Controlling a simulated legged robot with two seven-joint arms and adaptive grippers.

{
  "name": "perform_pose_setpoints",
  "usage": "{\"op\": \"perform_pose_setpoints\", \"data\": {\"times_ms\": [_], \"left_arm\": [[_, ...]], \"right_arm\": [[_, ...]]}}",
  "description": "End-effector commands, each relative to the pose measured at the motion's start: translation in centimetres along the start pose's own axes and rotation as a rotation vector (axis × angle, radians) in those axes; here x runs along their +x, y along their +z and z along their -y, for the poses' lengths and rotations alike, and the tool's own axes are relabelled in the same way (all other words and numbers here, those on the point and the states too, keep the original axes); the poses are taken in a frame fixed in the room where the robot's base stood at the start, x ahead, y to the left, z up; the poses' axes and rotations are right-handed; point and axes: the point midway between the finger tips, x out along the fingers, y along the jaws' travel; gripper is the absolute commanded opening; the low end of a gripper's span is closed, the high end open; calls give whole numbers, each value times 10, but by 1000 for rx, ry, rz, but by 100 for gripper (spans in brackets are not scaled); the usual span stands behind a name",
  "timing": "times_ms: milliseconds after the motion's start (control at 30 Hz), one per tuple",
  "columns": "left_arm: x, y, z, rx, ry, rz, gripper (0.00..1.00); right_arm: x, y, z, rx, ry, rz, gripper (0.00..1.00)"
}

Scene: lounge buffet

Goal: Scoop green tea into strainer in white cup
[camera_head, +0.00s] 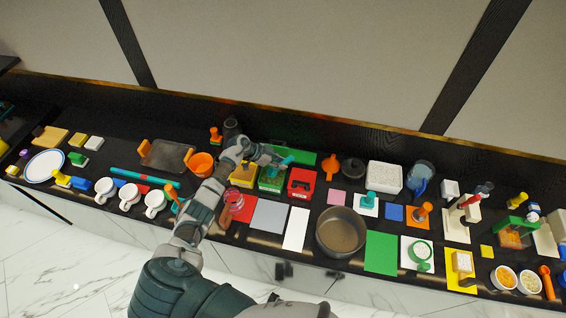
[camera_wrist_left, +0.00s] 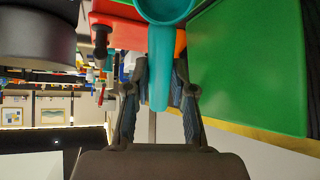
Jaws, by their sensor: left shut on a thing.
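My left gripper (camera_head: 268,155) is shut on the handle of a teal scoop (camera_head: 284,162). In the left wrist view the scoop's handle (camera_wrist_left: 160,70) sits between the two fingers (camera_wrist_left: 160,95), and its round bowl is cut off by the top edge. In the head view the scoop is over or at a green box (camera_head: 271,184); whether it touches the contents or holds any tea I cannot tell. Several white cups (camera_head: 155,199) stand at the left. My right gripper is not in view.
A yellow box (camera_head: 243,181) and a red box (camera_head: 301,183) flank the green box. A metal pot (camera_head: 341,240) stands in front to the right. An orange bowl (camera_head: 201,164) and a tray (camera_head: 166,156) lie to the left. The counter is crowded.

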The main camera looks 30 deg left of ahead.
Motion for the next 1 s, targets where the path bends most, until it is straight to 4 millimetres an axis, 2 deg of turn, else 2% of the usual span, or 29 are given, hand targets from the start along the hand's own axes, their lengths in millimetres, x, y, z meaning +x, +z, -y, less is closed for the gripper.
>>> {"op": "perform_pose_setpoints", "data": {"times_ms": [400,600,1000], "left_arm": [[18,27,-1,0,0,5,0],[21,37,0,-1,-1,3,0],[22,40,0,-1,-1,3,0]], "right_arm": [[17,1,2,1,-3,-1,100],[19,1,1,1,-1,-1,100],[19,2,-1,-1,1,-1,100]]}}
